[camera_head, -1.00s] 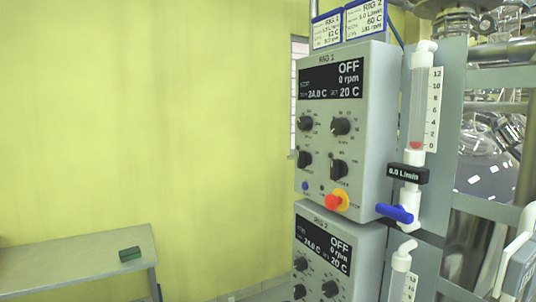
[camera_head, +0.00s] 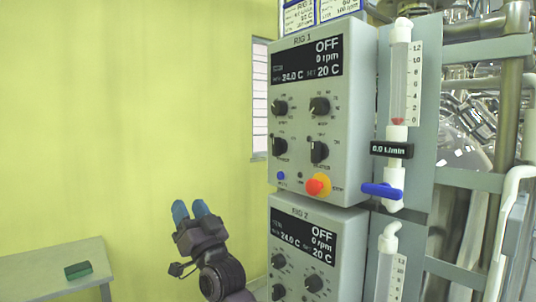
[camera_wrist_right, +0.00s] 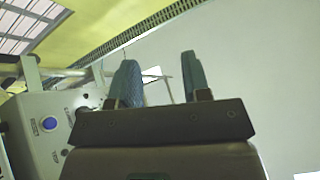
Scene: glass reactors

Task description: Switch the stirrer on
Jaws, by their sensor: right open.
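The grey RIG 1 control box (camera_head: 357,110) is in the middle of the head view. Its display (camera_head: 307,62) reads OFF, 0 rpm, 24.0 C and SET 20 C. Below are black knobs: upper left (camera_head: 280,107), upper right (camera_head: 319,106), lower left (camera_head: 279,146) and lower right (camera_head: 319,150); their small labels are unclear. A blue button (camera_head: 281,176) and a red stop button (camera_head: 317,185) sit underneath. My right gripper (camera_head: 192,210) is open and empty, left of the box and apart from it. The blue button also shows in the right wrist view (camera_wrist_right: 49,123). My left gripper is out of view.
A RIG 2 box (camera_head: 345,250), also reading OFF, is below. A flow tube (camera_head: 399,85) with a blue valve handle (camera_head: 382,190) stands right of the RIG 1 box. A table (camera_head: 40,270) with a green block (camera_head: 77,270) is lower left. Open space lies before the wall.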

